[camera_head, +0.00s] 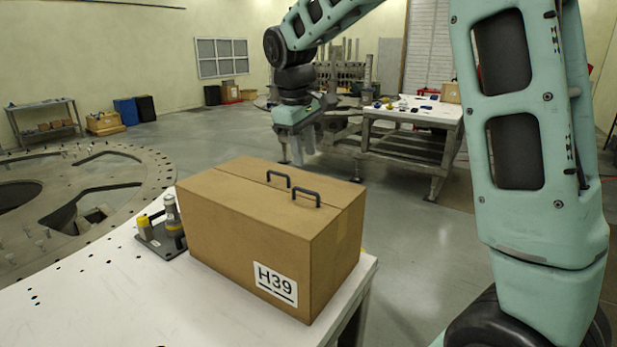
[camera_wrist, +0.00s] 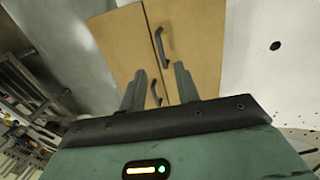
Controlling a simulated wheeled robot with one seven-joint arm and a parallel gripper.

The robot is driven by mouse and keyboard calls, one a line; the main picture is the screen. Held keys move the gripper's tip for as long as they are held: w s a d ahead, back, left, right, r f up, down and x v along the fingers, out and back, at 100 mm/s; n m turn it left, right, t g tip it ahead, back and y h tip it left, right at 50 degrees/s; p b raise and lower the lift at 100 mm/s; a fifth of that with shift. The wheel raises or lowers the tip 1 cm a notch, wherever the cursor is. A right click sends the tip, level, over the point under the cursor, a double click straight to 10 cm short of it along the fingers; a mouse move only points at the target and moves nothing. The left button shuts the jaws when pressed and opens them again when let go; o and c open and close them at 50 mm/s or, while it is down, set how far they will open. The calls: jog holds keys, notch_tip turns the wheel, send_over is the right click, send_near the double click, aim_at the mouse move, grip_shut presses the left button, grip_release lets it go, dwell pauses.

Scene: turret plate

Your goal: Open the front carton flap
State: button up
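A closed brown carton (camera_head: 245,225) with the label H39 stands on a white table. Two black handles sit on its top: the nearer handle (camera_head: 306,197) on the front flap (camera_head: 270,205), and the farther handle (camera_head: 278,178). Both flaps lie flat. My gripper (camera_head: 298,156) hangs above and beyond the carton, pointing down, apart from it. In the wrist view, my gripper (camera_wrist: 160,72) has its two fingers spread with nothing held. The carton top (camera_wrist: 192,35) lies below them, one handle (camera_wrist: 162,48) ahead of the fingers and another (camera_wrist: 155,95) seen between them.
A small fixture (camera_head: 160,235) with a yellow cap and a metal cylinder stands left of the carton, close to it. The white table (camera_head: 130,290) is bare at front left. A workbench (camera_head: 410,115) with small items stands behind. A large round plate (camera_head: 110,165) lies at left.

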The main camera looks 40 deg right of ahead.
aim_at(309, 191)
jog(key=f, duration=0.3)
jog(key=d+f+p, duration=0.1)
jog(key=f, duration=0.2)
jog(key=f+p, duration=0.1)
jog(key=f, duration=0.1)
jog(key=shift+w+d+f, duration=0.25)
jog(key=shift+d+f, duration=0.1)
jog(key=shift+f, duration=0.05)
grip_shut()
